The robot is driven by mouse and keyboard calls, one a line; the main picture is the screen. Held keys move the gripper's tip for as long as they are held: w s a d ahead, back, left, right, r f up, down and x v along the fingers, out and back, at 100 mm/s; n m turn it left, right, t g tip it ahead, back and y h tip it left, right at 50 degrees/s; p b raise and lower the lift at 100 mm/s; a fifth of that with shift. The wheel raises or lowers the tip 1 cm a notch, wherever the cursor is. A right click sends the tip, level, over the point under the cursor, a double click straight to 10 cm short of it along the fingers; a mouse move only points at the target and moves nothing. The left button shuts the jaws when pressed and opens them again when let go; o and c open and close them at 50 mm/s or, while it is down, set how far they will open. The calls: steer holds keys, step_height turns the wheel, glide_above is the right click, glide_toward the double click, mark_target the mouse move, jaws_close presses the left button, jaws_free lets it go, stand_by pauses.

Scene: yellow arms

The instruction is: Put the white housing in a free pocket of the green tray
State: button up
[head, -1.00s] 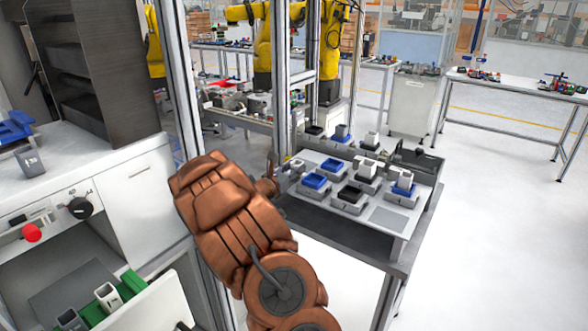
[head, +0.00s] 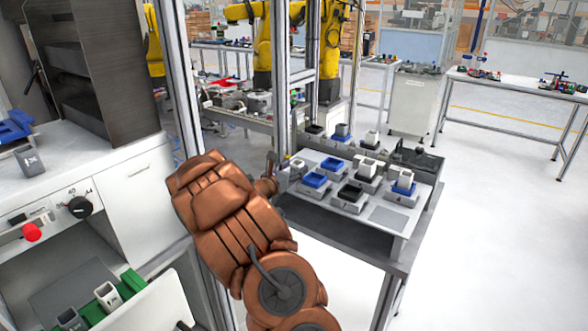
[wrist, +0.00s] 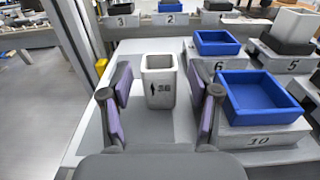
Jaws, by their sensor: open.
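A white housing (wrist: 158,88), a square open-topped cup marked 36, stands upright on the light bench top in the wrist view. My gripper (wrist: 160,100) is open, with one purple-padded finger on each side of the housing and gaps between. In the head view my gripper (head: 275,165) is at the bench's left end, mostly hidden behind my arm. The green tray (head: 131,284) is at the lower left of the head view, partly cut off. A white housing (head: 107,296) and a grey housing (head: 70,319) sit in it.
Numbered grey blocks with blue trays (wrist: 255,97) stand right of the housing, close to my right finger. More blocks with white, black and grey parts fill the bench. A metal frame post (wrist: 76,35) rises at the left.

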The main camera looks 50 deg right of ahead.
steer(key=a+b, duration=0.2)
steer(key=a, duration=0.9)
steer(key=shift+s+a, duration=0.25)
steer(key=shift+a, duration=0.05)
